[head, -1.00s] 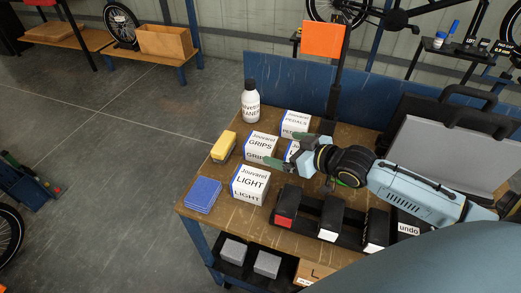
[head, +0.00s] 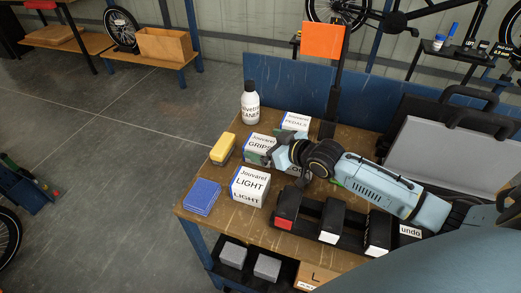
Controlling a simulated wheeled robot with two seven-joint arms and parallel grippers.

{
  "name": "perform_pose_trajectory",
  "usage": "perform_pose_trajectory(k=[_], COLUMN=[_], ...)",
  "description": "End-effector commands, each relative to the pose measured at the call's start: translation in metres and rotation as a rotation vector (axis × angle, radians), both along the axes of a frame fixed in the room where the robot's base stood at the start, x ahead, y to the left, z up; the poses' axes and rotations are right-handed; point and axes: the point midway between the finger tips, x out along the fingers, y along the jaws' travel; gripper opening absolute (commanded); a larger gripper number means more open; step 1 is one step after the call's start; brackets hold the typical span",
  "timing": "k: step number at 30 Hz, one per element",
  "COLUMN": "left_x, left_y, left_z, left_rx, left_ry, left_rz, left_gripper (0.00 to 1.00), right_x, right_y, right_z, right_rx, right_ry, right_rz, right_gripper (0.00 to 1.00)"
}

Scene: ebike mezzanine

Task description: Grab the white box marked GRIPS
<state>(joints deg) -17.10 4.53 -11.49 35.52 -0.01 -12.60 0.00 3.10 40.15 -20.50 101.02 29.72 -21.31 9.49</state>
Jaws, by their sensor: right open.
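The white box marked GRIPS (head: 256,146) stands on the wooden workbench (head: 232,225), behind the LIGHT box. My right gripper (head: 271,155) is open at the right side of the GRIPS box and covers part of its front right. The fingertips are partly lost against the box, so I cannot tell whether they touch it. My left gripper is not in view.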

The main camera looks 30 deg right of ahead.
Motion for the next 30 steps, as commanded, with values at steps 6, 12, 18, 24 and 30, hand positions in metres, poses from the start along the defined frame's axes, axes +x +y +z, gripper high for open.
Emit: perform_pose_trajectory(k=[6,12,18,24,30], left_x=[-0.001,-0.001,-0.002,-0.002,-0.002], left_y=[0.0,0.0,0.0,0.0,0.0], left_z=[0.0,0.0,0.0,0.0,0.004], left_rx=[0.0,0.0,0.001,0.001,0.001], left_ry=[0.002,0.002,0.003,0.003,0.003], left_rz=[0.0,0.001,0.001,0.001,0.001], left_gripper=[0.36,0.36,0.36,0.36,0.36], right_x=[0.0,0.0,0.0,0.0,0.001], right_y=[0.0,0.0,0.0,0.0,0.0], right_z=[0.0,0.0,0.0,0.002,0.024], right_rx=[0.0,-0.001,-0.001,0.0,-0.002], right_ry=[0.0,0.0,0.0,-0.004,-0.007], right_rz=[0.0,0.0,-0.001,-0.001,0.002], right_gripper=[0.75,0.49,0.34,0.28,0.28])
